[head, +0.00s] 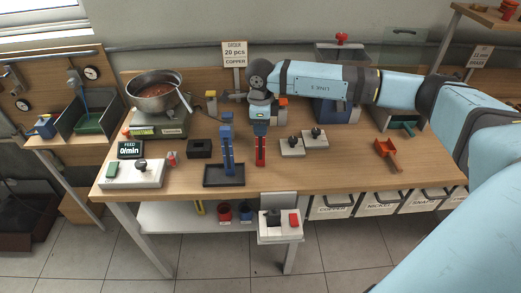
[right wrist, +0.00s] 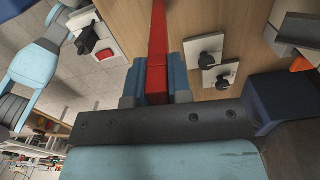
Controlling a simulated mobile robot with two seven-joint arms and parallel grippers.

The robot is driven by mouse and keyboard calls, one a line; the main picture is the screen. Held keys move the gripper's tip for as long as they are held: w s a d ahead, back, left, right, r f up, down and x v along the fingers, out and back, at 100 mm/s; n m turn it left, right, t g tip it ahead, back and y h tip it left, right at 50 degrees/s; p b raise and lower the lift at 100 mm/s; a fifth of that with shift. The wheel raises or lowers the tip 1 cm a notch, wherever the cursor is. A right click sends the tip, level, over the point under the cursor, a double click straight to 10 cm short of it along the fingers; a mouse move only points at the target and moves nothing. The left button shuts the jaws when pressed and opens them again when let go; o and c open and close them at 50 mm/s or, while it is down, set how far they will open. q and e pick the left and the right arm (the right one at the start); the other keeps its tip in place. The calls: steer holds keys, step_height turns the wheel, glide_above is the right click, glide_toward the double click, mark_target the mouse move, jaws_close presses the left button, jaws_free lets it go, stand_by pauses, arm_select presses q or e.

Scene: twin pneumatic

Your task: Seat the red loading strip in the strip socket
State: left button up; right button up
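The red loading strip (head: 260,152) hangs upright below my right gripper (head: 260,132) near the middle of the bench. In the right wrist view the strip (right wrist: 157,45) runs between the two blue fingers of the right gripper (right wrist: 156,85), which are closed on its sides. I cannot tell whether its lower end touches the bench. A black block with a dark opening (head: 199,148), possibly the strip socket, sits left of the strip. My left gripper does not show.
A scale with a steel bowl (head: 158,90) and a display (head: 130,150) stand at the left. Two pale plates with black knobs (head: 292,146) lie right of the strip. A red scoop (head: 387,155) lies farther right. The bench front right of the tray is clear.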

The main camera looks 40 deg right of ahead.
steer(key=shift+r, duration=0.1)
jaws_close()
steer(key=shift+r, duration=0.65)
step_height(320, 180, up, 19)
steer(key=b, duration=0.2)
steer(key=s+a+f+n+p, duration=0.3)
steer(key=a+n+p, duration=0.2)
steer(key=n, duration=0.7)
steer(key=s+a+f+n+p, duration=0.3)
steer(key=a+n+p, duration=0.2)
steer(key=n, duration=0.8)
steer(key=shift+a, duration=1.15)
steer(key=shift+f, duration=0.1)
